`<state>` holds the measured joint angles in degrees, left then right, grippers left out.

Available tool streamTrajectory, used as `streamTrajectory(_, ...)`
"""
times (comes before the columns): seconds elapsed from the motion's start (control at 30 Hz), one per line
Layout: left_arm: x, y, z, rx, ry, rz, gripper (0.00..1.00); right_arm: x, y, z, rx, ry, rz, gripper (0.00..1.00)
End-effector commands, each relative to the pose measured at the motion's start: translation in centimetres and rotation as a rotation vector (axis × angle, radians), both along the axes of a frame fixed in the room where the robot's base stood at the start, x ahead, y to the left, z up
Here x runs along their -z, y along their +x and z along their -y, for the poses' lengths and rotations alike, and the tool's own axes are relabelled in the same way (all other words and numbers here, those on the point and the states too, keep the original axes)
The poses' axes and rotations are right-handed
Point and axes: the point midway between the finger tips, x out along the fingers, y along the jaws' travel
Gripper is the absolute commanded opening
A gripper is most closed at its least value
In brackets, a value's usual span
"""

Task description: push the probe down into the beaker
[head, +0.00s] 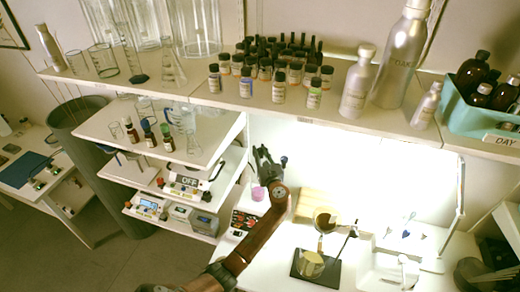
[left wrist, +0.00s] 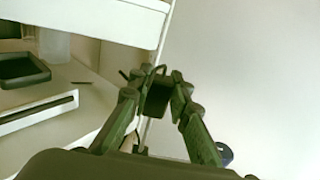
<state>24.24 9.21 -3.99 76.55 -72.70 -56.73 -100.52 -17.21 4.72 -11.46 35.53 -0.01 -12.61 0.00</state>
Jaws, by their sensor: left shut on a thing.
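My left gripper (head: 263,155) reaches in under the shelf, above and behind a small beaker with pink liquid (head: 258,193). In the left wrist view the fingers (left wrist: 158,80) are closed on a dark block-like piece (left wrist: 157,98), which seems to be part of the probe or its holder. The probe's lower end is hidden, so I cannot tell whether it is inside the beaker. A dark blue knob (head: 284,159) shows just right of the gripper. My right gripper is in neither view.
A black stand base (head: 315,269) carries a yellowish vessel. The bottle-laden shelf (head: 330,104) hangs above. Device shelves (head: 187,186) stand left.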

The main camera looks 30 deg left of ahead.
Motion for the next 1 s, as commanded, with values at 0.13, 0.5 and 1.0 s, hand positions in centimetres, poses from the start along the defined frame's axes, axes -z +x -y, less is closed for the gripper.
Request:
streamTrajectory(0.13,4.9,0.0,0.0,0.000,0.000,-0.008,0.00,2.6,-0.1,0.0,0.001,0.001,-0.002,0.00)
streamTrajectory(0.5,7.5,-0.1,0.1,0.001,-0.004,-0.006,0.00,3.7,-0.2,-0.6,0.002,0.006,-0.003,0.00)
streamTrajectory(1.0,7.4,-0.1,0.0,0.000,-0.002,-0.005,0.36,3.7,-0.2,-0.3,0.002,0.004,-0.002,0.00)
